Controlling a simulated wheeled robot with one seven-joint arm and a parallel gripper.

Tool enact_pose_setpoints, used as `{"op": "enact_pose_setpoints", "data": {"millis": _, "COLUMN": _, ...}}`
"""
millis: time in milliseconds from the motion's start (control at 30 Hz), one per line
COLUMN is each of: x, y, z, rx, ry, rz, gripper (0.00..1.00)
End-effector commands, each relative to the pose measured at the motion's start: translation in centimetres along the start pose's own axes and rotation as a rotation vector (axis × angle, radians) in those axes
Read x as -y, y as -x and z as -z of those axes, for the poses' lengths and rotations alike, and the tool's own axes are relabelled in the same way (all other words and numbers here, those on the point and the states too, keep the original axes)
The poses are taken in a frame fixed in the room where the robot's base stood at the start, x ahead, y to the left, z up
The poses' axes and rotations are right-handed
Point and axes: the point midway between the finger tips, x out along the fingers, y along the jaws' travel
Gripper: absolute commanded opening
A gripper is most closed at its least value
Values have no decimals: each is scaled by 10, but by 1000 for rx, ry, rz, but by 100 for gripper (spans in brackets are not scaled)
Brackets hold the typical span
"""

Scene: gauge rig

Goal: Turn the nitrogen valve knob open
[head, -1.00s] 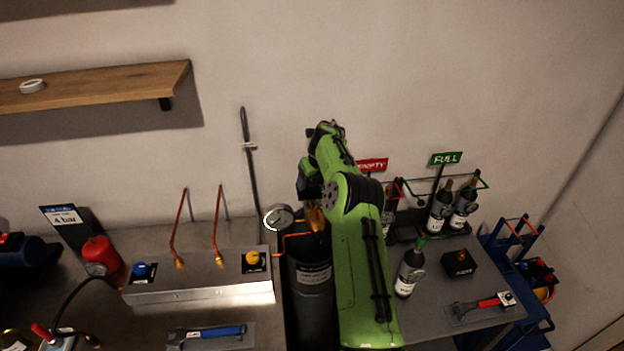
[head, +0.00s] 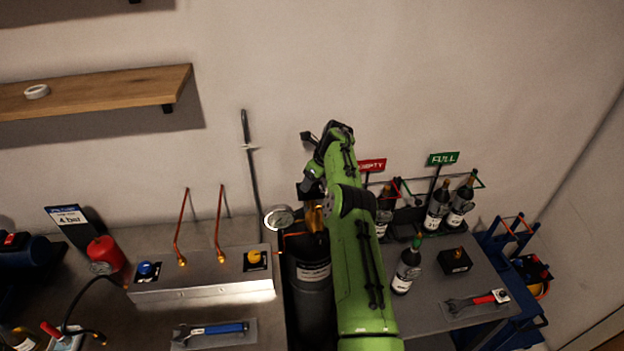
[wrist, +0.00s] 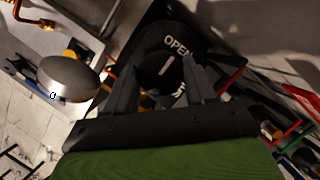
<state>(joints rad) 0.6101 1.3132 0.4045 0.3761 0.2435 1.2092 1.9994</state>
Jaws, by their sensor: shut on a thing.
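The valve knob (wrist: 158,72) is round and black with a white pointer line, between my fingers in the wrist view. The word OPEN is printed on the dark plate (wrist: 182,40) just beyond it. The pointer tilts up and right, roughly toward that word. My gripper (wrist: 163,82) is shut on the knob, one finger on each side. In the head view my green arm hides the knob. The dark gas cylinder (head: 313,290) stands below, with a pressure gauge (head: 278,217) at its top left.
A steel panel (head: 205,292) with blue and yellow knobs is on the left. A dark bottle (head: 406,268) and a black box (head: 455,261) stand on the right bench. The gauge body (wrist: 68,78) is close left of my fingers.

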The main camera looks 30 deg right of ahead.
Motion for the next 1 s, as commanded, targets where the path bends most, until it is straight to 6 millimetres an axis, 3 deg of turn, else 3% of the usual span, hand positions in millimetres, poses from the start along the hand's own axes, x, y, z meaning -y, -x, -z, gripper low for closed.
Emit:
{"op": "enact_pose_setpoints", "data": {"millis": 167, "x": 0, "y": 0, "z": -1, "rx": 1, "ry": 4, "rz": 0, "gripper": 24}}
{"op": "enact_pose_setpoints", "data": {"millis": 200, "x": 0, "y": 0, "z": -1, "rx": 1, "ry": 4, "rz": 0, "gripper": 58}}
{"op": "enact_pose_setpoints", "data": {"millis": 367, "x": 0, "y": 0, "z": 0, "rx": 1, "ry": 2, "rz": 1, "gripper": 80}}
{"op": "enact_pose_setpoints", "data": {"millis": 600, "x": 0, "y": 0, "z": 0, "rx": 1, "ry": 1, "rz": 1, "gripper": 80}}
{"op": "enact_pose_setpoints", "data": {"millis": 733, "x": 1, "y": 12, "z": 0, "rx": 2, "ry": -1, "rz": 4, "gripper": 80}}
{"op": "enact_pose_setpoints", "data": {"millis": 1000, "x": 1, "y": 86, "z": 0, "rx": 3, "ry": 0, "rz": 5, "gripper": 80}}
